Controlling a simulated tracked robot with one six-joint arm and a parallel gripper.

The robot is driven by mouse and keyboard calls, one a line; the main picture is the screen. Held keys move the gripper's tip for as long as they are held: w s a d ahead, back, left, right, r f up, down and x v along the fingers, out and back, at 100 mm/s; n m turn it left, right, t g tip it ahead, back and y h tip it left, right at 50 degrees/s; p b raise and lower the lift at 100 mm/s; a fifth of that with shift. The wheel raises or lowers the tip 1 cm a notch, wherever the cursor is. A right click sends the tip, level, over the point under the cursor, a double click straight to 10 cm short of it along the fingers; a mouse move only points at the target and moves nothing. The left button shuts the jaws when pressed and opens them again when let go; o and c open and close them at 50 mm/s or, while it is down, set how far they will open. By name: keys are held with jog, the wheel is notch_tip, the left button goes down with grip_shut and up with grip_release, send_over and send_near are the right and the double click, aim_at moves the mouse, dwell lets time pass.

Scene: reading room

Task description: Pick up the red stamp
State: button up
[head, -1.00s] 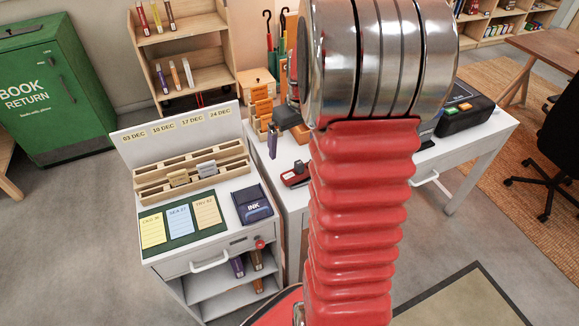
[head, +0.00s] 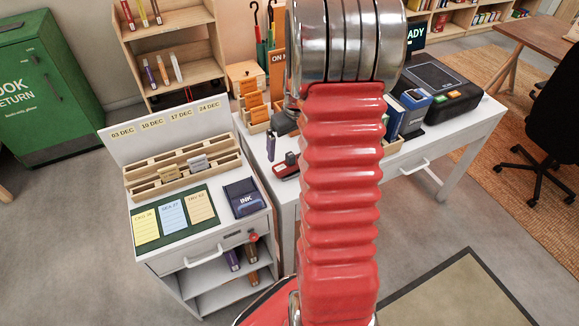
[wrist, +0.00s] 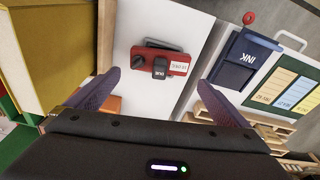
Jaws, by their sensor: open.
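The red stamp (head: 286,172) lies on the white desk, just right of the cart, partly hidden by my arm. Whether the fingertips are at the stamp's height I cannot tell.
The white cart bears a dark blue ink pad (head: 243,198), a wooden rack (head: 182,174) and a green mat (head: 206,234) with coloured cards. A red knob (wrist: 249,18) sticks out at the cart's edge. Card holders (head: 257,112) and a black machine (head: 440,85) stand on the desk.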

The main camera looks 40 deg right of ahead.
aim_at(289, 154)
jog(key=shift+w+f, duration=0.15)
jog(key=shift+f, duration=0.75)
jog(key=shift+w+f, duration=0.1)
jog(key=shift+f, duration=0.8)
jog(key=shift+w+d+f, duration=0.1)
jog(key=shift+f, duration=1.2)
jog(key=shift+w+d+f, duration=0.1)
jog(key=shift+f, duration=1.2)
jog(key=c, duration=0.8)
jog(key=shift+r, duration=0.15)
notch_tip(289, 154, up, 10)
jog(key=shift+f, duration=0.1)
